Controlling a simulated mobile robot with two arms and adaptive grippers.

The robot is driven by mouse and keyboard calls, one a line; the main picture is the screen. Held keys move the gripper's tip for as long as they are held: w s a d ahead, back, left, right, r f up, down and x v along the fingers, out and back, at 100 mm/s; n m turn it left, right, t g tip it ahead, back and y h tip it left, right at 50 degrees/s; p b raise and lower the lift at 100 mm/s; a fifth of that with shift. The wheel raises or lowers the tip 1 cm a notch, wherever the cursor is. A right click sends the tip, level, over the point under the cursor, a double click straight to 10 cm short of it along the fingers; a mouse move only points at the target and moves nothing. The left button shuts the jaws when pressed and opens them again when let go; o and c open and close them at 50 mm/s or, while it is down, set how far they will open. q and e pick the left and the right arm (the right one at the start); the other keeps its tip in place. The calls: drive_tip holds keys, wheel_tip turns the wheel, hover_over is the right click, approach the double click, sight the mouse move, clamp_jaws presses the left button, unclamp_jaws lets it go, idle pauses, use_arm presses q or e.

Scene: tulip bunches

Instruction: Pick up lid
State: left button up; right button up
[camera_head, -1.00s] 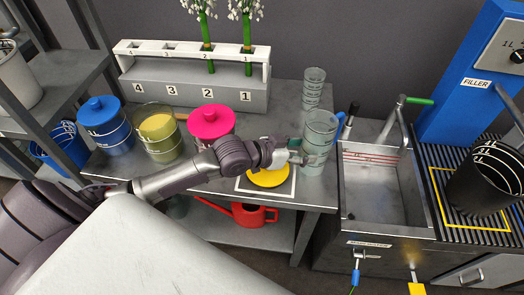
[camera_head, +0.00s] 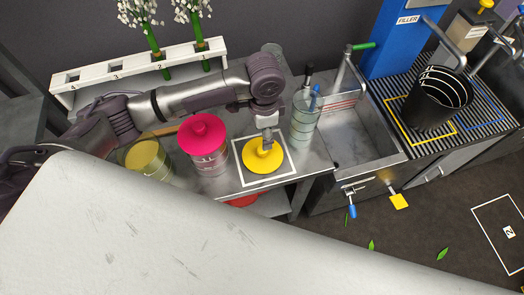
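The yellow lid (camera_head: 262,160) lies flat inside a white-outlined square (camera_head: 282,177) on the grey bench. My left arm reaches in from the left, and my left gripper (camera_head: 267,144) points down at the middle of the lid, at its knob. The fingers hide most of the knob, so I cannot tell whether they are closed on it. An open container with yellowish content (camera_head: 146,158) stands to the left, without a lid on it. My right gripper is out of view.
A pot with a pink lid (camera_head: 204,140) stands just left of the yellow lid. A clear glass holding tools (camera_head: 304,122) stands close on the right, before the metal sink (camera_head: 352,128). A black bucket (camera_head: 436,100) sits at far right.

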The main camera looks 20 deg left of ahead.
sight(263, 152)
use_arm(q)
drive_tip(key=f, duration=0.4)
drive_tip(key=shift+a, duration=0.25)
drive_tip(key=shift+f, duration=0.45)
drive_tip(key=f, duration=0.2)
drive_tip(key=f+p, duration=0.1)
drive_tip(key=shift+w+d+f, duration=0.15)
drive_tip(key=shift+w+f, duration=0.05)
drive_tip(key=shift+f, duration=0.6)
drive_tip(key=shift+c, duration=1.4)
clamp_jaws()
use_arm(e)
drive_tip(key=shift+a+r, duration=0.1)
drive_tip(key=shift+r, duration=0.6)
